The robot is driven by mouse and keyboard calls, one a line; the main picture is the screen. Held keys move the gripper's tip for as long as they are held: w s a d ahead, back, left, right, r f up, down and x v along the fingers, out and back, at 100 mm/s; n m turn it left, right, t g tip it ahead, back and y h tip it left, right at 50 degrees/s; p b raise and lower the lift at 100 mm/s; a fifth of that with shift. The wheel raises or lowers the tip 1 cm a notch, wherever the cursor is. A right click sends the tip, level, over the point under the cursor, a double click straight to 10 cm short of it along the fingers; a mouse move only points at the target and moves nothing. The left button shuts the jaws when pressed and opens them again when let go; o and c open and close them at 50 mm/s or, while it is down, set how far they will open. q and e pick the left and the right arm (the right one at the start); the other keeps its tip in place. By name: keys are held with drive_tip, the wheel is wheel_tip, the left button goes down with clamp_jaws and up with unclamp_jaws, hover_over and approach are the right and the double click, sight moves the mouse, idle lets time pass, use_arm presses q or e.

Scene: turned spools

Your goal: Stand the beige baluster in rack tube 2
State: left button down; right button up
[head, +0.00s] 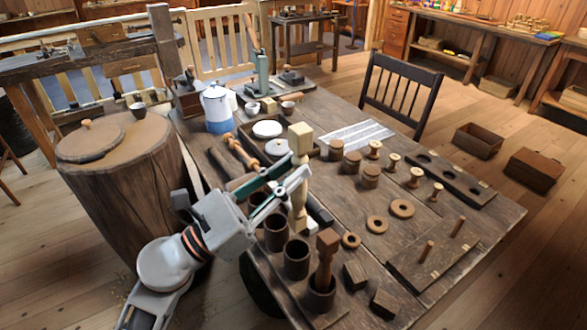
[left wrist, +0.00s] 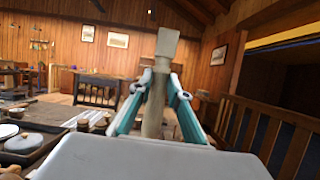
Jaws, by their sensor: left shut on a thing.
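The beige baluster (head: 299,150) is upright, with its square block end at the top. My left gripper (head: 297,186) is shut on its shaft. The left wrist view also shows the baluster (left wrist: 154,105) between the two fingers (left wrist: 160,92). The rack's dark tubes stand in a row at the table's near edge: a far tube (head: 277,236), a middle tube (head: 296,260) and a near tube (head: 319,297). No numbers are readable. The baluster's lower end is near the far and middle tubes; its exact height above them is unclear. A reddish-brown baluster (head: 327,256) stands in the near tube.
Dark blocks (head: 355,275) and light wooden rings (head: 377,225) lie right of the rack. A pegged board (head: 432,262), several small spools (head: 392,162) and a holed board (head: 455,179) are farther right. A tray with pale lids (head: 268,129) and a blue-white pot (head: 217,108) stand behind.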

drive_tip(key=f+b, duration=0.2)
drive_tip(key=b, duration=0.1)
drive_tip(key=d+f+b, duration=0.1)
drive_tip(key=shift+w+f, duration=0.15)
drive_tip(key=shift+w, duration=0.2)
idle(0.3)
drive_tip(key=shift+f, duration=0.1)
drive_tip(key=shift+s+a+f, duration=0.2)
drive_tip(key=shift+s+f, duration=0.25)
drive_tip(key=shift+s, duration=0.25)
